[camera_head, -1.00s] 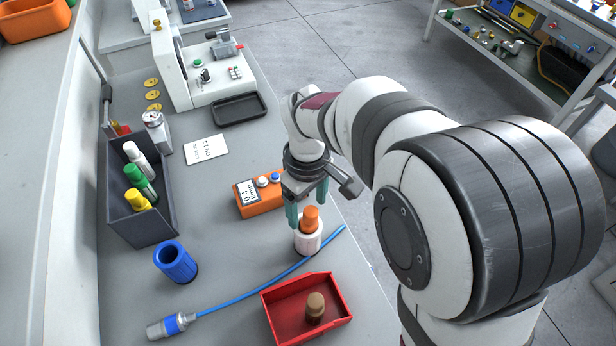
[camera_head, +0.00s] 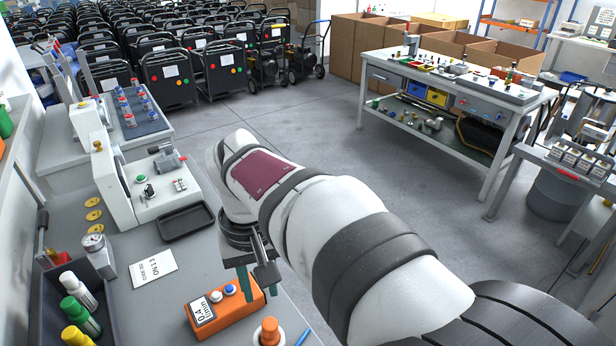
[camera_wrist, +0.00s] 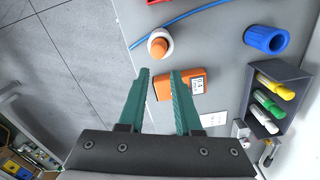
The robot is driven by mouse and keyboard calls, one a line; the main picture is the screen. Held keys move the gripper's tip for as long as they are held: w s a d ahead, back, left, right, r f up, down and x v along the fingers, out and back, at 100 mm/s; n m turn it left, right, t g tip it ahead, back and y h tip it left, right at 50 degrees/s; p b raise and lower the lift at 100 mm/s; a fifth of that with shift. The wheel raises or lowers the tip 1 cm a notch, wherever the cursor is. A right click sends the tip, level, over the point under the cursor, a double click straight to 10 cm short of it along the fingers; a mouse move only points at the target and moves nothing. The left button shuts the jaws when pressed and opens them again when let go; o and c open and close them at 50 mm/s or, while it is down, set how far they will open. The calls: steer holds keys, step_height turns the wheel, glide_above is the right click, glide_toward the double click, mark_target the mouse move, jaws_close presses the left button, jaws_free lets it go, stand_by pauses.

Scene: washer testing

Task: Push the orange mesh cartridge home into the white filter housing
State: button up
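The orange mesh cartridge (camera_head: 270,328) stands upright in the white filter housing (camera_head: 283,341) at the bottom of the head view, its orange top showing above the rim. In the wrist view the cartridge (camera_wrist: 158,47) and the housing's pale rim (camera_wrist: 160,33) show from above, beyond my fingertips. I cannot tell how deep the cartridge sits. My gripper (camera_wrist: 162,73) is open, its two green fingers apart with nothing between them. In the head view my gripper (camera_head: 246,284) is above and behind the housing, by the orange meter, clear of the cartridge.
The orange meter (camera_head: 226,310) lies beside the housing. A black tray (camera_head: 187,222) and a white card (camera_head: 154,268) lie farther back. A dark bin with bottles (camera_wrist: 290,82), a blue cup (camera_wrist: 267,39) and a blue cable (camera_wrist: 190,14) are nearby. The red tray (camera_wrist: 158,1) is cut off.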

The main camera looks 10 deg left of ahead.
mark_target(270, 324)
steer(key=m, duration=0.3)
steer(key=f+m, duration=0.1)
steer(key=m, duration=0.2)
steer(key=shift+d, duration=0.1)
steer(key=shift+c, duration=1.2)
steer(key=m, duration=0.5)
steer(key=shift+f, duration=0.3)
jaws_close()
steer(key=m, duration=0.5)
steer(key=shift+d+f, duration=0.1)
steer(key=shift+f, duration=0.2)
steer(key=m, duration=0.3)
steer(key=shift+w+f+m, duration=0.1)
steer(key=shift+f+m, duration=0.1)
steer(key=shift+m, duration=0.1)
steer(key=m, duration=0.3)
steer(key=shift+f+m, duration=0.3)
steer(key=shift+f, duration=1.5)
steer(key=shift+f, duration=0.15)
steer(key=shift+f, duration=1.85)
steer(key=shift+r, duration=3.05)
